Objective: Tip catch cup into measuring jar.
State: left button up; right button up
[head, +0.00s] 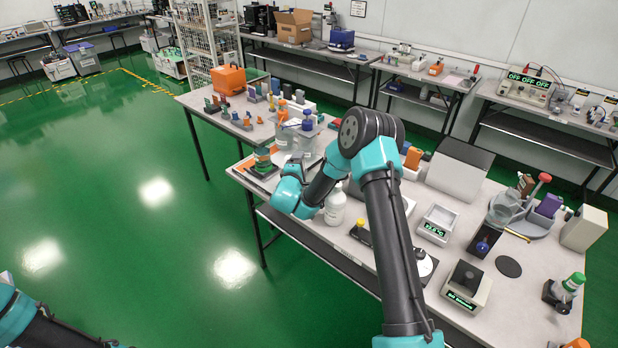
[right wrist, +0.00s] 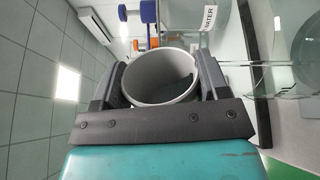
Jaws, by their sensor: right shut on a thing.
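My right gripper (right wrist: 161,78) is shut on the catch cup (right wrist: 148,90), a round pale grey cup held between two dark fingers. Its open mouth faces the wrist camera, and I cannot tell what is inside. In the head view, my right arm reaches to the back left of the near table, and the wrist hides most of the grip. A clear glass vessel (right wrist: 302,42), possibly the measuring jar, stands at the right of the wrist view, apart from the cup. My left gripper is out of view; only part of its arm shows at lower left.
A white bottle (head: 335,207) stands beside my right wrist.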

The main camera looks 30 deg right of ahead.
jog(key=shift+s+d+r+m, duration=0.1)
jog(key=shift+s+d+m, duration=0.05)
jog(key=shift+m, duration=0.5)
jog(key=shift+s+d+r+m, duration=0.1)
jog(key=shift+m, duration=0.55)
dwell(1.8)
jog(key=shift+w+a+f+n, duration=0.1)
jog(key=shift+w+a+n, duration=0.1)
jog(key=shift+n, duration=0.65)
jog(key=shift+w+a+f+n, duration=0.1)
jog(key=shift+a+n, duration=0.05)
jog(key=shift+n, duration=0.7)
jog(key=r+n, duration=0.1)
jog(key=n, duration=0.3)
jog(key=r+n, duration=0.1)
jog(key=n, duration=0.1)
jog(key=shift+w+a+r+n, duration=0.25)
jog(key=shift+w+r+n, duration=0.05)
jog(key=n, duration=0.1)
jog(key=r+n, duration=0.1)
jog(key=n, duration=0.1)
jog(key=shift+w+a+r, duration=0.15)
jog(key=shift+a, duration=0.05)
jog(key=n, duration=0.2)
jog(key=r+n, duration=0.1)
jog(key=n, duration=0.1)
jog(key=shift+w+a+r, duration=0.1)
jog(key=shift+w+r, duration=0.05)
jog(key=shift+r, duration=0.05)
